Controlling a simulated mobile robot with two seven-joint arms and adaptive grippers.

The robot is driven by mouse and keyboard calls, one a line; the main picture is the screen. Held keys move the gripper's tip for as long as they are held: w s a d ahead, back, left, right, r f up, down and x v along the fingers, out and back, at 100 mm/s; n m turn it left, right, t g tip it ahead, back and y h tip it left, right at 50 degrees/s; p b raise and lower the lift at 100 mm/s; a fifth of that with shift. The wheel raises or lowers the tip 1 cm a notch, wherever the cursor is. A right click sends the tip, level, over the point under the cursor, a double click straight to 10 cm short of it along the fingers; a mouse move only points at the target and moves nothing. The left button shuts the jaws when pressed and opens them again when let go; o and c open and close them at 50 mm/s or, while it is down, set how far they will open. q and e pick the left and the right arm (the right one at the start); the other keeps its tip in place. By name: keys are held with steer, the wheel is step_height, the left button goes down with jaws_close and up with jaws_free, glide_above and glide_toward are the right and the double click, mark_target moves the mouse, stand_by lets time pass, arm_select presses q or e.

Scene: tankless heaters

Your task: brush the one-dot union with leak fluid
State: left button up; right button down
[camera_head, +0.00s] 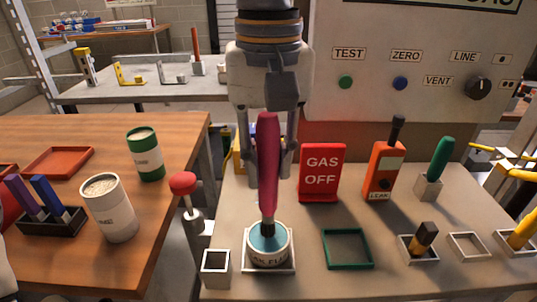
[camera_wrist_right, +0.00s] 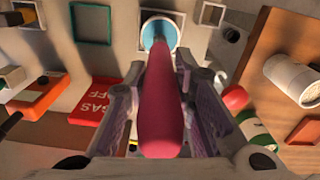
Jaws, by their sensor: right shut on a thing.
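A brush with a magenta handle (camera_head: 268,150) stands nearly upright, its dark lower end in the blue fluid of the leak fluid pot (camera_head: 268,258). The pot sits in a white square holder on the grey bench. My right gripper (camera_head: 268,185) is shut on the brush handle above the pot. In the right wrist view the handle (camera_wrist_right: 161,105) runs between my purple-grey fingers (camera_wrist_right: 163,88) toward the pot (camera_wrist_right: 160,28). The brush tip is hidden in the fluid. I cannot make out the one-dot union. My left gripper is not in view.
A red GAS OFF sign (camera_head: 322,172), an orange leak detector (camera_head: 383,170) and an empty green tray (camera_head: 347,249) stand right of the pot. An empty white square holder (camera_head: 215,268) and a red knob (camera_head: 183,183) are left. Yellow pipes (camera_head: 500,155) are far right.

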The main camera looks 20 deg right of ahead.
mark_target(268, 116)
steer(key=shift+f, duration=0.5)
stand_by(0.9)
steer(key=shift+r, duration=3.55)
